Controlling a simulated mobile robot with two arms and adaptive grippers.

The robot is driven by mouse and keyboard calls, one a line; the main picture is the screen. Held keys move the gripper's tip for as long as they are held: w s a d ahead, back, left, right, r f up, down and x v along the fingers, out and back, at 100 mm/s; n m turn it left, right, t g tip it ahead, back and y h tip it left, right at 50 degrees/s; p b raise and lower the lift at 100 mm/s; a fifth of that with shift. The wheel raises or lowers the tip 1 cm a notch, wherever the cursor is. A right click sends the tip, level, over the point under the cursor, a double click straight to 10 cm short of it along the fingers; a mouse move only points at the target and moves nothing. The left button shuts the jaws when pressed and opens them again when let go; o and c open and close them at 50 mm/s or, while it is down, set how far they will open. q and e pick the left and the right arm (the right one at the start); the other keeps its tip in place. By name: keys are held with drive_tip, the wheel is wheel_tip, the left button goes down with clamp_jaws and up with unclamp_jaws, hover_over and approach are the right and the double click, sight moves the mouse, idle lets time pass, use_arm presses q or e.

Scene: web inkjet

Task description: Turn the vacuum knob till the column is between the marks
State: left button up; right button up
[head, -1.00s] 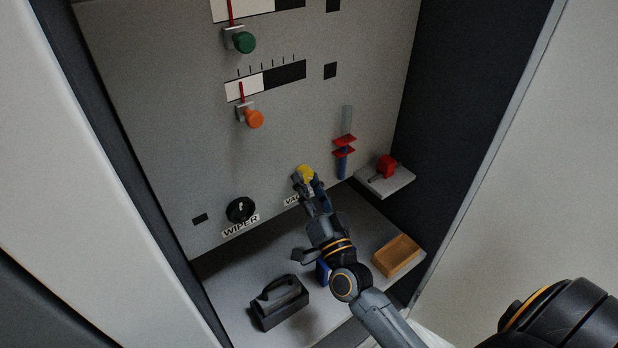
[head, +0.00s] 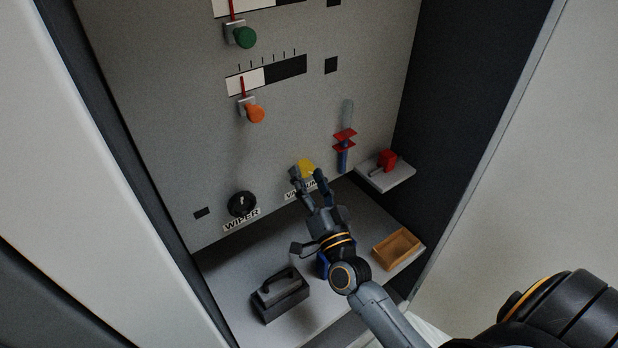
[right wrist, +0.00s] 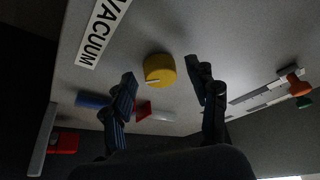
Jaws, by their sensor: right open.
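The yellow vacuum knob (head: 306,168) is on the grey panel above the VACUUM label (head: 300,190); it also shows in the right wrist view (right wrist: 159,69) with a pale pointer line. My right gripper (head: 312,186) is open and empty just in front of the knob. In the right wrist view its fingertips (right wrist: 161,76) are apart, one on each side of the knob, with visible gaps. The gauge tube (head: 347,112) has a blue column (head: 342,163) in its lower part and two red marks (head: 344,139). The column's top is near the marks; its exact level is too small to tell.
A black WIPER knob (head: 241,204) is left of the vacuum knob. Orange (head: 254,114) and green (head: 244,37) knobs are higher up. A red block (head: 387,160) sits on a small shelf at right. A black caddy (head: 281,297) and a wooden tray (head: 396,250) stand on the ledge.

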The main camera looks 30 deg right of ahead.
drive_tip(key=v, duration=1.2)
drive_tip(key=shift+a, duration=0.1)
